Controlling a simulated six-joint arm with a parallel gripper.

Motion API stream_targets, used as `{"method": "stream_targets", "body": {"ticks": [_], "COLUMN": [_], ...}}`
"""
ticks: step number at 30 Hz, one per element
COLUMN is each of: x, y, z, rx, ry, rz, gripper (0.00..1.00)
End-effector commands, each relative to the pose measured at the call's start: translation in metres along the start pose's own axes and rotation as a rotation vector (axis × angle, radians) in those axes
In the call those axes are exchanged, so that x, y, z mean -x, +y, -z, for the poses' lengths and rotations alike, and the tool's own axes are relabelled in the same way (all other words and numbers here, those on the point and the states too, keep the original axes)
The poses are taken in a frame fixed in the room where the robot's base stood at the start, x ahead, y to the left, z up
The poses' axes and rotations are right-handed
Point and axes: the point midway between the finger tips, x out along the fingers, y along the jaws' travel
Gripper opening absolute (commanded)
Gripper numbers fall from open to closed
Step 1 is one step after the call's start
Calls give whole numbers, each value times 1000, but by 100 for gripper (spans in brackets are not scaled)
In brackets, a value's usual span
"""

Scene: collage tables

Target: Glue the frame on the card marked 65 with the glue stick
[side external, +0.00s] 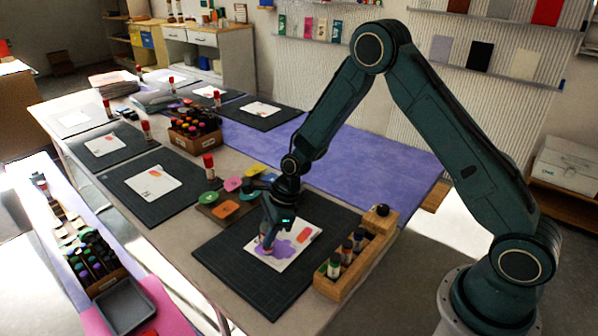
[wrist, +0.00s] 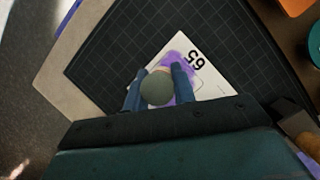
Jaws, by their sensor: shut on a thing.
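The white card marked 65 (wrist: 205,78) lies on a dark cutting mat (wrist: 110,50). In the side view the card (side external: 305,230) has an orange-red patch at its right and a purple area (side external: 280,246) across its middle. The purple also shows beside the 65 in the wrist view. My gripper (wrist: 158,88) is shut on the glue stick (wrist: 157,89), whose round grey-green end faces the wrist camera. In the side view my gripper (side external: 267,243) is low over the card's left part. The stick's lower end is hidden in the wrist view; contact is unclear. I cannot make out a printed frame.
A wooden rack (side external: 343,285) with several small bottles or sticks stands at the mat's right edge. A tray of coloured pads (side external: 225,211) sits behind the mat. Another mat with a card (side external: 152,183) lies to the left, with a red-capped stick (side external: 209,166) near it.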

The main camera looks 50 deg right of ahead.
Motion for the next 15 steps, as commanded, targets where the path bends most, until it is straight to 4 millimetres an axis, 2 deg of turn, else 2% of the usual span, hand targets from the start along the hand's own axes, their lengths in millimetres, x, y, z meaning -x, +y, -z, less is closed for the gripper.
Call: {"method": "stream_targets", "body": {"ticks": [15], "x": [1], "y": [8], "z": [6], "rx": [-2], "ry": [3], "rz": [-4], "gripper": [6]}}
